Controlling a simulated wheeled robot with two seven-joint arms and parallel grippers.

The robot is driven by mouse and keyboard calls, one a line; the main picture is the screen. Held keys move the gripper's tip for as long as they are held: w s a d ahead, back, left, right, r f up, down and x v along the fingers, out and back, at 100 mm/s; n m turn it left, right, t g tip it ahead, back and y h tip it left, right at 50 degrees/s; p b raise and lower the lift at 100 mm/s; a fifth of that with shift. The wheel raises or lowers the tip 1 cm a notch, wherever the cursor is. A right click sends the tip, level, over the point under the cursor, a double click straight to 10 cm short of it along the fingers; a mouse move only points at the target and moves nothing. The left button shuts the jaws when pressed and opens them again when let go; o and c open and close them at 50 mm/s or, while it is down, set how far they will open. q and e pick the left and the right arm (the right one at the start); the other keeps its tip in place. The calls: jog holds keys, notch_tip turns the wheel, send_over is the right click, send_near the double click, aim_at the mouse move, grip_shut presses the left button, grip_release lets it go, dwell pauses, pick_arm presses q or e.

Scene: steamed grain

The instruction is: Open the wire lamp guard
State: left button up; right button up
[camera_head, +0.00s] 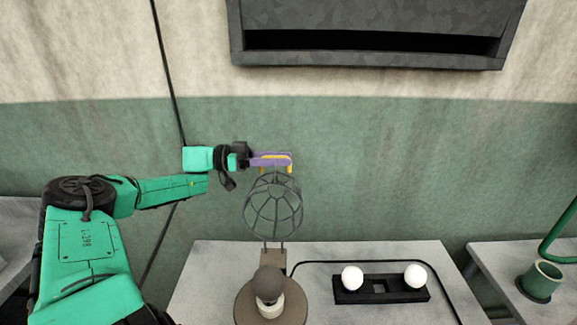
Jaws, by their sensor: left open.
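The wire lamp guard (274,205) is a dark cage standing raised above its bracket (274,259), behind the lamp. The lamp bulb (268,283), with a grey top and white lower part, is uncovered on a round brown base (248,306). My left gripper (290,163), with purple and yellow fingers, is open at the top end of the guard. It overlaps the guard's top edge in the picture; I cannot tell whether they touch. My right gripper is not in view.
A black holder (380,290) with two white bulbs (352,278) stands on the grey table (215,265), right of the lamp. A black cable runs behind it. A green cup (541,282) is on another table at right. A dark hood (375,30) hangs on the wall.

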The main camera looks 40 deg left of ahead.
pick_arm(q)
jog(key=shift+w+d+f, duration=0.35)
jog(key=shift+w+d, duration=0.15)
jog(key=shift+d, duration=0.05)
jog(key=shift+d+r+b, duration=0.2)
jog(key=shift+d+b, duration=0.05)
jog(key=shift+b, duration=0.05)
jog(key=shift+r, duration=0.15)
jog(key=shift+s+r, duration=0.1)
grip_shut()
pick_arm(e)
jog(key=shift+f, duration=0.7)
pick_arm(q)
jog(key=shift+r, duration=0.1)
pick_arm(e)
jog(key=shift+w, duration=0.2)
